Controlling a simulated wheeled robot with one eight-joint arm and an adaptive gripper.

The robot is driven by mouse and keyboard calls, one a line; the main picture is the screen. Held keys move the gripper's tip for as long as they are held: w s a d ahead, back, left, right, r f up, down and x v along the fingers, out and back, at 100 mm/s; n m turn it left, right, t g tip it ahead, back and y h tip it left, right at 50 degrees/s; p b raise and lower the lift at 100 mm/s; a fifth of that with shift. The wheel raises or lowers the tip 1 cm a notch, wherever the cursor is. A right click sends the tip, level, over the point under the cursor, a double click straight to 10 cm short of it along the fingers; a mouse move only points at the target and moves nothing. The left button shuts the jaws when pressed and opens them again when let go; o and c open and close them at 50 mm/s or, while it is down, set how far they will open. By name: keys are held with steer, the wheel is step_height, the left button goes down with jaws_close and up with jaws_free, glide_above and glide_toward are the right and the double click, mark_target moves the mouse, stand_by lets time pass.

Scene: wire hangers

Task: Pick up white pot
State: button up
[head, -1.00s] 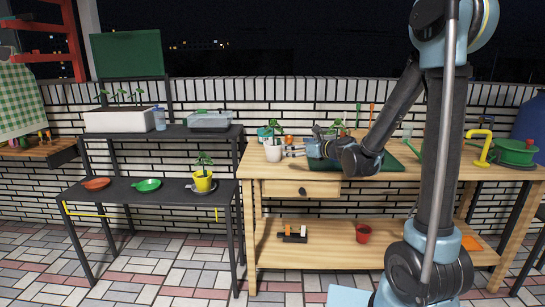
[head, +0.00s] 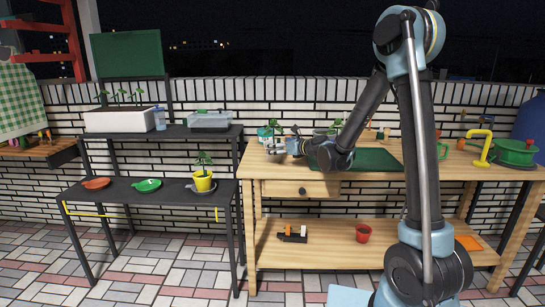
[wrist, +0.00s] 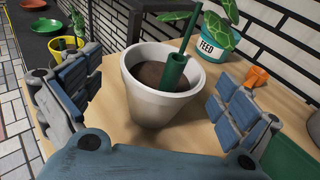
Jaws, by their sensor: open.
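The white pot (wrist: 160,98) stands upright on the wooden table in the wrist view. It holds brown soil and a dark green upright piece (wrist: 178,68). My gripper (wrist: 157,100) is open, with one finger pad on each side of the pot. A gap shows between the right pad and the pot; the left pad is also apart from it. In the head view my gripper (head: 280,147) is low over the left end of the table and largely hides the pot.
A teal-and-white FEED pot (wrist: 212,48) with a plant stands just behind the white pot. A yellow pot (head: 203,182) is on the dark shelf to the left. A green mat (head: 375,159) lies right of my gripper.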

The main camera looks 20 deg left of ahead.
steer(key=x, duration=0.3)
steer(key=shift+w+a, duration=0.15)
steer(key=shift+c, duration=0.4)
steer(key=c, duration=1.3)
steer(key=shift+r, duration=0.1)
steer(key=shift+c, duration=0.3)
